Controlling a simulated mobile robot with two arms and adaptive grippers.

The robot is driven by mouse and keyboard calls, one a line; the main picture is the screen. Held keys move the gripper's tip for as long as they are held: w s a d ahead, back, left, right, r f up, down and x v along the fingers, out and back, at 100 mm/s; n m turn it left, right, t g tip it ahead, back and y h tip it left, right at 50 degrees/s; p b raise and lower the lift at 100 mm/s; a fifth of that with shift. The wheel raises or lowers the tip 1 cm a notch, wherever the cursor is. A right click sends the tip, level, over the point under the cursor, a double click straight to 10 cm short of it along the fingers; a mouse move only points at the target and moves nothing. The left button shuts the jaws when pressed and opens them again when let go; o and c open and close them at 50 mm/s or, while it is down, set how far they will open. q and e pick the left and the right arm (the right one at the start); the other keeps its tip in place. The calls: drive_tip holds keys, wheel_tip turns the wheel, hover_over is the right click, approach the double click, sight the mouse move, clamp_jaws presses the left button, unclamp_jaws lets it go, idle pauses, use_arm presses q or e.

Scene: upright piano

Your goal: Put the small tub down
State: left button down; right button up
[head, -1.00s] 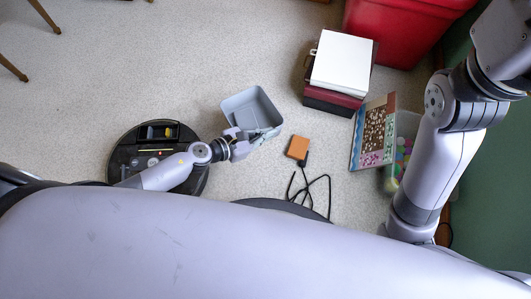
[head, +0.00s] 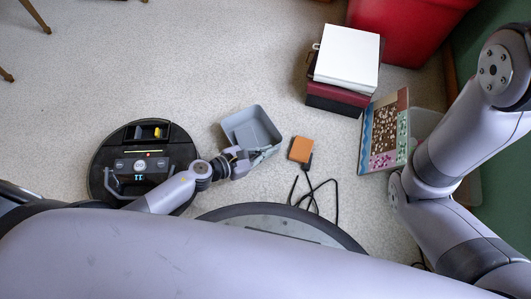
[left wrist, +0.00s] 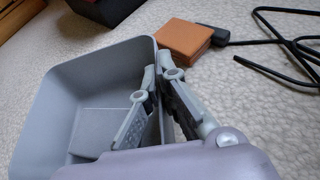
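The small tub (head: 243,125) is grey, open-topped and empty, near the middle of the head view. It also shows in the left wrist view (left wrist: 95,75). My left gripper (head: 258,154) is at the tub's near right side. In the left wrist view its fingers (left wrist: 160,76) straddle the tub's side wall, one inside and one outside, with the tips closed on it. The tub looks upright and very low over the floor; I cannot tell if its base touches. My right arm shows at the right, but its gripper is out of view.
An orange box (head: 301,149) with a black cable (head: 316,190) lies just right of the tub. A black robot vacuum (head: 135,165) is to the left. Stacked boxes (head: 345,60), a patterned board (head: 385,135) and a red bin (head: 405,25) stand right. Floor beyond the tub is clear.

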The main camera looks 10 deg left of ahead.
use_arm(q)
drive_tip(key=shift+r, duration=0.15)
drive_tip(key=c, duration=2.3)
unclamp_jaws()
drive_tip(key=shift+f, duration=0.25)
drive_tip(key=o, duration=0.5)
drive_tip(key=shift+r, duration=0.2)
